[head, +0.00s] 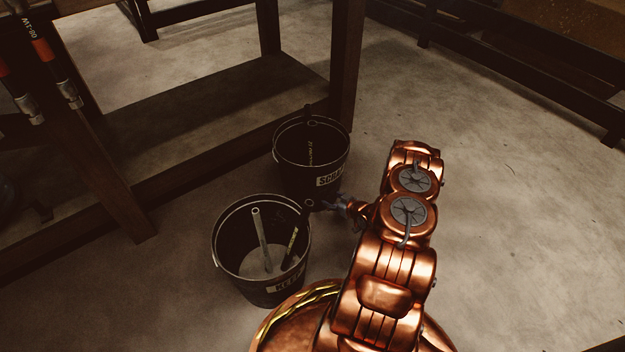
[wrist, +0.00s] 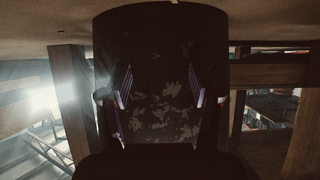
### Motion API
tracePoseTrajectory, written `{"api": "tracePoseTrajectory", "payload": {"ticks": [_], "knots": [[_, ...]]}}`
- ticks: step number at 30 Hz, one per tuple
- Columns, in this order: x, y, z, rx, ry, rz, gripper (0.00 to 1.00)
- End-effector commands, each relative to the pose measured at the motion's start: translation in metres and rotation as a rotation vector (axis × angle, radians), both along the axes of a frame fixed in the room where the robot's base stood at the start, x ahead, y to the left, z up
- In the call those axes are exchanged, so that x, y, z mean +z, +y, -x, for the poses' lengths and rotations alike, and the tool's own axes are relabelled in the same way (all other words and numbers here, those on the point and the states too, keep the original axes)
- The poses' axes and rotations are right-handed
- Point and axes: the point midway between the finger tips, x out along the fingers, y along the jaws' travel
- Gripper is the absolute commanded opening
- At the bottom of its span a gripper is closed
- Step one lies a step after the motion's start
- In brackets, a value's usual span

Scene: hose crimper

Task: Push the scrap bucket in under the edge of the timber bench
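The scrap bucket (head: 290,172) is black, upright and labelled SCRAP, with dark hose pieces standing in it. It stands on the floor close to the timber bench's lower rail and leg (head: 347,65). I cannot tell whether its far side is under the bench edge. My gripper (head: 328,205) is low at the bucket's near side; whether it touches is unclear. In the wrist view my gripper (wrist: 162,88) has its two fingers apart, with the scuffed dark bucket wall (wrist: 160,120) filling the space ahead. Nothing is held between them.
A second black bucket, labelled KEEP (head: 222,250), stands just in front, close to my gripper, holding a grey tube and a darker piece. The bench's low shelf (head: 215,115) lies behind. Hoses with metal ends (head: 68,90) hang at the left. Floor on the right is clear.

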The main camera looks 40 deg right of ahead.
Motion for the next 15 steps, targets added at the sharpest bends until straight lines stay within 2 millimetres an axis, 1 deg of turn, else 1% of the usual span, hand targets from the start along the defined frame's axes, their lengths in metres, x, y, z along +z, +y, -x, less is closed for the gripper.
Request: {"api": "tracePoseTrajectory", "payload": {"ticks": [15], "knots": [[0.002,-0.001,-0.023,0.003,-0.005,0.003,0.62]]}}
